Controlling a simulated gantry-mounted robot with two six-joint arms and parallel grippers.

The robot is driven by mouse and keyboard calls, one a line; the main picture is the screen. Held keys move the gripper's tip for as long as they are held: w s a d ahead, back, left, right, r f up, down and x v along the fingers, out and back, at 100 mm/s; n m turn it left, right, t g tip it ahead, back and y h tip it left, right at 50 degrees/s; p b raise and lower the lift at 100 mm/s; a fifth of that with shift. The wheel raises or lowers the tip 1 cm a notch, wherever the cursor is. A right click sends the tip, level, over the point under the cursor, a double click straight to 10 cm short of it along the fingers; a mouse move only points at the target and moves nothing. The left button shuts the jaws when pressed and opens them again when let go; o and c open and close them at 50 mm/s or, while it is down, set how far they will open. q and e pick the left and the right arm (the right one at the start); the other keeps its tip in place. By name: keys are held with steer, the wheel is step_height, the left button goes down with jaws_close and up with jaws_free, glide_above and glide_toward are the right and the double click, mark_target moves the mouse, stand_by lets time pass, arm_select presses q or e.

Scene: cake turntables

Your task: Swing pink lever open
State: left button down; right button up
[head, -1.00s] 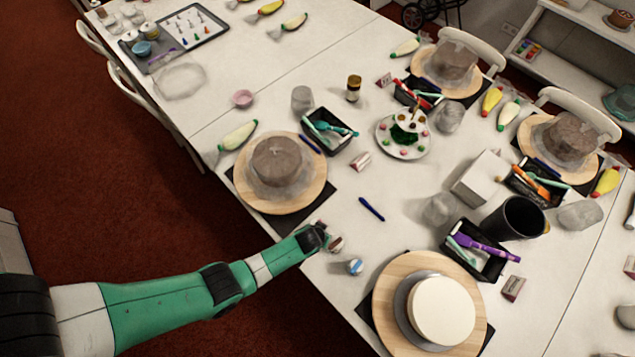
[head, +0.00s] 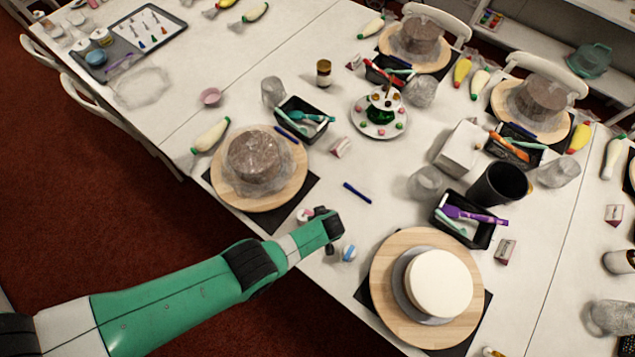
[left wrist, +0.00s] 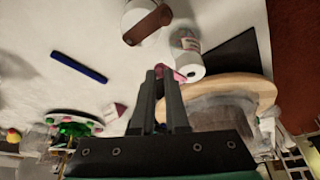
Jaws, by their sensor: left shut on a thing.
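A small white container with a pink part (head: 305,214) lies by the table's front edge in the head view, beside my left gripper (head: 332,228). In the left wrist view the white cylinder (left wrist: 188,58) is just beyond my left gripper (left wrist: 164,74). The pink lever (left wrist: 181,76) shows at the fingertips, partly hidden by them. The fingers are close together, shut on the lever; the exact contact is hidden. My right gripper is in neither view.
A white and blue container (head: 349,253) stands close to my left gripper. A wooden turntable with a cream cake (head: 438,283) is to its right, and one with a wrapped brown cake (head: 258,160) is behind left. A blue pen (head: 357,193) lies on the table.

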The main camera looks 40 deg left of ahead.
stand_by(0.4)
arm_select(q)
steer(key=c, duration=0.9)
jaws_free()
steer(key=p+v, duration=1.1)
steer(key=p, duration=0.1)
steer(key=shift+d+r, duration=0.1)
steer(key=shift+r, duration=0.2)
